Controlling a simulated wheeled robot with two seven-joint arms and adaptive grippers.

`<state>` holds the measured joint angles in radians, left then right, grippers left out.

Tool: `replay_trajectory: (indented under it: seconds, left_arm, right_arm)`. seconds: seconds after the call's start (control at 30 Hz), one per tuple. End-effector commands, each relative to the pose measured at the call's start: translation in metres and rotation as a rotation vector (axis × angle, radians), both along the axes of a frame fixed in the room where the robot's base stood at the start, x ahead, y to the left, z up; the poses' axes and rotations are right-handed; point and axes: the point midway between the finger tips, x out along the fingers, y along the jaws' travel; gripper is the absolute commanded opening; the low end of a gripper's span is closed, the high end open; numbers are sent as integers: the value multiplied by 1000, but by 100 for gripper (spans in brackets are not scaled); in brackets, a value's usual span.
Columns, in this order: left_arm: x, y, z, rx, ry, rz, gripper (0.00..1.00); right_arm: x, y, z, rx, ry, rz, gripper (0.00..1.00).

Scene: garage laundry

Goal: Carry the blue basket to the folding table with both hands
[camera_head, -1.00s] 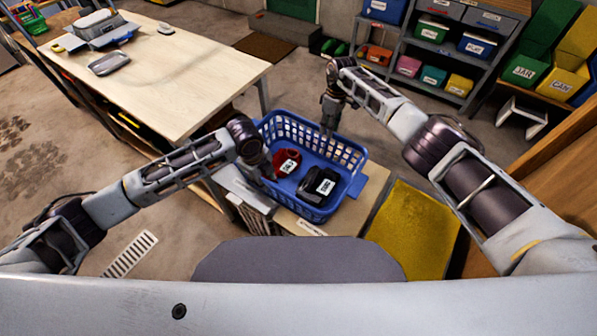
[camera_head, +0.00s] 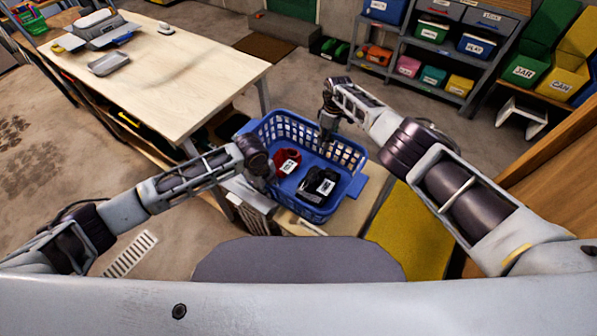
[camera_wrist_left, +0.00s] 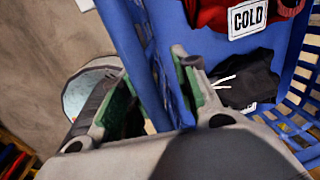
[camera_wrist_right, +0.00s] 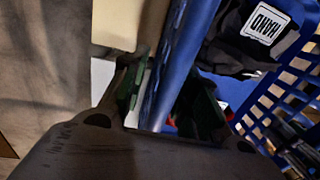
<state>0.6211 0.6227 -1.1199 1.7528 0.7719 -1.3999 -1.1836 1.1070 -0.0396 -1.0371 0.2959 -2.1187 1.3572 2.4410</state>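The blue basket (camera_head: 345,155) stands on a low wooden-topped surface in front of me. It holds a red item (camera_head: 287,162) labelled COLD and a black item (camera_head: 316,186) labelled HAND. My left gripper (camera_head: 266,174) is at the basket's left side; in the left wrist view its fingers (camera_wrist_left: 150,90) are apart, with the blue wall (camera_wrist_left: 168,75) between them. My right gripper (camera_head: 327,134) is at the far side; its parted fingers (camera_wrist_right: 168,100) straddle the blue wall (camera_wrist_right: 190,35). The folding table (camera_head: 170,75) is a long pale wooden table at upper left.
A yellow panel (camera_head: 412,230) is right of the basket. A shelf with bins (camera_head: 440,50) stands at the back. Open floor lies behind the basket.

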Motion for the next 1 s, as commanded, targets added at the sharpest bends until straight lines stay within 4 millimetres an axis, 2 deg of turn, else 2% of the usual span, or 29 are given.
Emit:
replay_trajectory:
  seconds: [0.53, 0.57, 0.8, 1.0]
  left_arm:
    - [1, 0, -5, 1, -1, 0, 30]
    - [1, 0, -5, 1, -1, 0, 29]
    - [1, 0, -5, 1, -1, 0, 0]
    - [1, 0, -5, 1, 0, 0, 0]
  right_arm:
    - [-1, 0, -5, -1, 0, 0, 30]
    - [-1, 0, -5, -1, 0, 0, 29]
    - [-1, 0, -5, -1, 0, 0, 0]
    - [-1, 0, -5, -1, 0, 0, 0]
